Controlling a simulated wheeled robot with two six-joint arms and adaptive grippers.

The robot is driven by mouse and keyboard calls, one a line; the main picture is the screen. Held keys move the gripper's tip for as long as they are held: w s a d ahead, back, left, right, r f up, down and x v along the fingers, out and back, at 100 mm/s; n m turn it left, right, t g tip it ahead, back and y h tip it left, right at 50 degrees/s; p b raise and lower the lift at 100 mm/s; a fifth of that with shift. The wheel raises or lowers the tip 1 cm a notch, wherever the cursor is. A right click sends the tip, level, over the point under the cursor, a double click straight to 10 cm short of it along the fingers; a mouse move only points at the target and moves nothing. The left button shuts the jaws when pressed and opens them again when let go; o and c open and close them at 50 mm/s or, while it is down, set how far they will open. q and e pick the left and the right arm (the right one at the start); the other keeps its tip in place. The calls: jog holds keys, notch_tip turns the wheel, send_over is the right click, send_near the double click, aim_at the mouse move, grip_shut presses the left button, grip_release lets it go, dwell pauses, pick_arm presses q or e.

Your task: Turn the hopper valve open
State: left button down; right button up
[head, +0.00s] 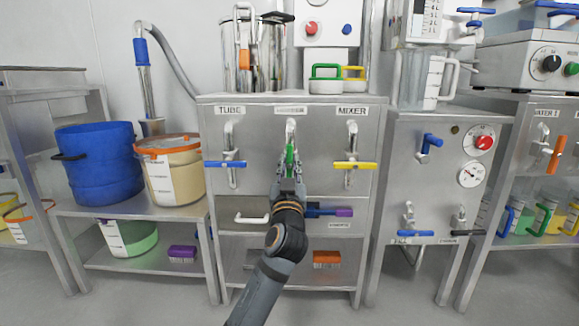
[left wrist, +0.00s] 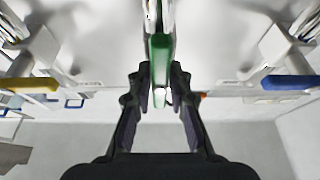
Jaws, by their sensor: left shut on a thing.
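The valve with the green handle (head: 290,152) is in the middle of the steel panel, between the TUBE and MIXER valves. The small label above it is too blurred to read. Its handle points down along its pipe. My left gripper (head: 289,178) is shut on the lower end of this handle and hides part of it. In the left wrist view the green handle (left wrist: 160,50) lies between the two fingers of my left gripper (left wrist: 160,88). My right gripper is not in view.
The TUBE valve's blue handle (head: 226,164) and the MIXER valve's yellow handle (head: 355,165) lie crosswise on either side. A blue drum (head: 95,165) stands left.

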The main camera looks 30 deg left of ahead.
pick_arm(q)
jog(key=c, duration=1.3)
grip_release()
jog(key=shift+o, duration=0.2)
jog(key=shift+r, duration=0.35)
notch_tip(320, 180, up, 9)
jog(key=shift+r, duration=0.1)
